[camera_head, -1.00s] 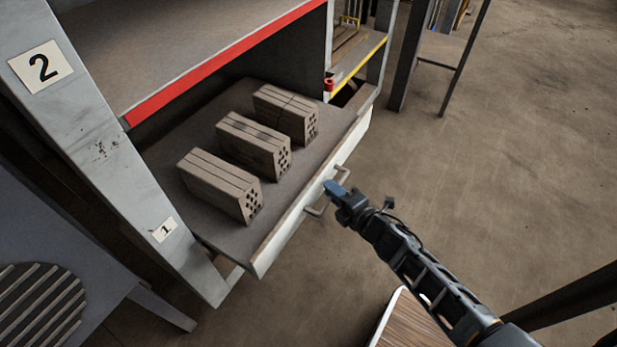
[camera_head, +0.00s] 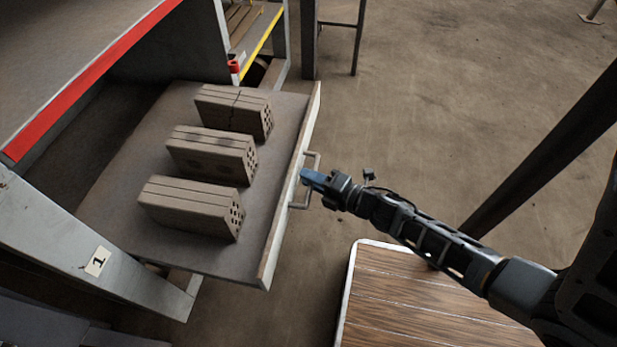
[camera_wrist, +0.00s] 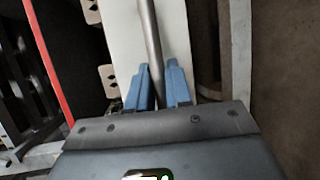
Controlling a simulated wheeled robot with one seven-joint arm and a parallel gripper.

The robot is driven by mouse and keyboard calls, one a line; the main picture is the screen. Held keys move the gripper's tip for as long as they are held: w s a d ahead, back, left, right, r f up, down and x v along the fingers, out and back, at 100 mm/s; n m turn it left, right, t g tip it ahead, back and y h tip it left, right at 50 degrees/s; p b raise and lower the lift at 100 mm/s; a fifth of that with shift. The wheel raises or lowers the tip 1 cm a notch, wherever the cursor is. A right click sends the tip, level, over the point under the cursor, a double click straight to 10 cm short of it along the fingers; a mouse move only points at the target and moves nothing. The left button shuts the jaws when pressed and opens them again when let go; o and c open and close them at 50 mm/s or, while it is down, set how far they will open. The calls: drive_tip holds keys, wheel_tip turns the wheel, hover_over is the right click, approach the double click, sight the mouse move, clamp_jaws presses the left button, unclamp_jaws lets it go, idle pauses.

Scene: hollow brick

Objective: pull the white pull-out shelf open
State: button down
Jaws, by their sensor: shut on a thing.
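The white pull-out shelf (camera_head: 289,205) extends out of the rack, with a grey bed and a white front edge. Its grey bar handle (camera_head: 308,162) is on the front edge. My gripper (camera_head: 308,178) is at the handle with its blue fingers. In the wrist view the fingers (camera_wrist: 160,88) stand on both sides of the handle bar (camera_wrist: 152,45), shut on it. The white front panel (camera_wrist: 122,35) shows behind the bar. Part of the handle is hidden by the fingers.
Several-holed hollow bricks (camera_head: 190,206) lie in a row of three on the shelf bed. A red-edged upper shelf (camera_head: 90,75) is above left. A wooden-topped platform (camera_head: 420,300) stands at lower right. Open floor (camera_head: 450,100) lies right of the shelf.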

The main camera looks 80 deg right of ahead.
drive_tip(key=c, duration=1.4)
unclamp_jaws()
drive_tip(key=v, duration=0.7)
drive_tip(key=shift+s+a, duration=0.15)
drive_tip(key=shift+s, duration=0.25)
drive_tip(key=s+a+r+m+y, duration=0.3)
drive_tip(key=a+r+m+y, duration=0.3)
drive_tip(key=a+r+m, duration=1.2)
drive_tip(key=a+r+n+p, duration=0.3)
drive_tip(key=r+p, duration=1.1)
drive_tip(key=r, duration=0.5)
drive_tip(key=shift+a+r, duration=0.25)
